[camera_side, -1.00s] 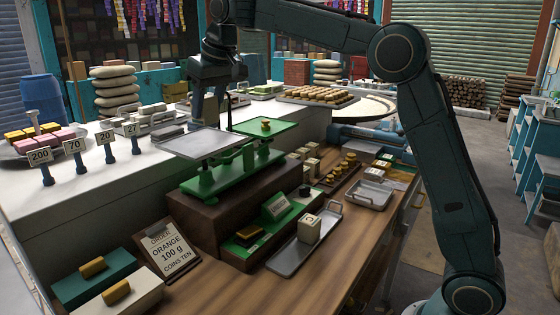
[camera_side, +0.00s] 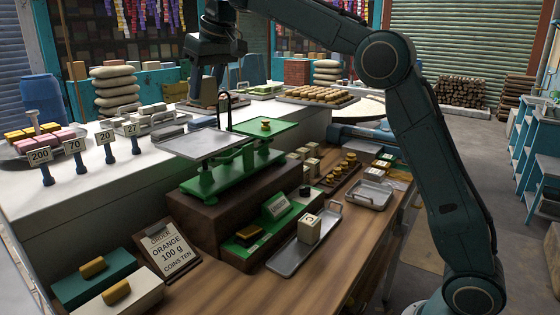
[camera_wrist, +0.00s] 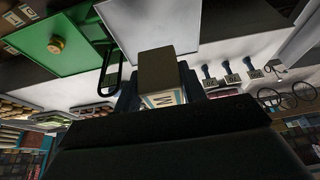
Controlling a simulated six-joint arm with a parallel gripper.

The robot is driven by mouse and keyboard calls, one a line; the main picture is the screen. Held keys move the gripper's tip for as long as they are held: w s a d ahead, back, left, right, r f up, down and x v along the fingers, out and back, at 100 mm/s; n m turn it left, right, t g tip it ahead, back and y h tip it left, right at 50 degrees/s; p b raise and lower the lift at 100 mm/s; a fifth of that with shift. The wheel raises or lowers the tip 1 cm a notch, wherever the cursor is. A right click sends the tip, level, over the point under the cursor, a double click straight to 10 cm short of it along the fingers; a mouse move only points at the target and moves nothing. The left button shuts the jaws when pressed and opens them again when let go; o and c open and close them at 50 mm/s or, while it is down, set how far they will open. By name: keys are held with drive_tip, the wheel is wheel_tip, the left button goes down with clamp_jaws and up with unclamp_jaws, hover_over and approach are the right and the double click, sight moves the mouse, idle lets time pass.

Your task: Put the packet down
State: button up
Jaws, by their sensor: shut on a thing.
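My gripper (camera_wrist: 160,88) is shut on a packet (camera_wrist: 165,70), a grey-brown block with a pale lettered label, seen between the dark fingers in the wrist view. In the side view my gripper (camera_side: 210,78) hangs high behind the balance's silver pan, and its fingers hide most of the packet. The green balance (camera_side: 205,182) stands on a dark wooden block. Its silver pan (camera_side: 195,143) looks empty. Its green pan (camera_side: 265,128) carries a small brass weight (camera_side: 265,124).
A black arched loop (camera_side: 222,98) rises beside the silver pan. Number signs (camera_side: 75,147) on blue posts stand at the left of the white counter. A tray of grey blocks (camera_side: 155,122) lies behind the balance. A silver tray (camera_side: 290,255) with a pale cube is in front.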

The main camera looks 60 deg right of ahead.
drive_tip(key=shift+s+f, duration=0.15)
idle(0.3)
drive_tip(key=shift+s+d+f, duration=0.25)
drive_tip(key=shift+s+f, duration=0.25)
drive_tip(key=shift+s, duration=0.15)
drive_tip(key=s+d+f, duration=0.2)
drive_tip(key=s+f, duration=0.7)
drive_tip(key=f, duration=0.4)
drive_tip(key=s+d+m+g+h, duration=0.1)
drive_tip(key=s+d+m+g, duration=0.2)
drive_tip(key=s+m, duration=0.6)
drive_tip(key=s+d+m+g+h, duration=0.2)
drive_tip(key=s+m, duration=0.6)
drive_tip(key=m, duration=1)
drive_tip(key=shift+s+d+g, duration=0.35)
drive_tip(key=shift+d+g, duration=0.95)
drive_tip(key=shift+d, duration=0.2)
drive_tip(key=shift+f, duration=10)
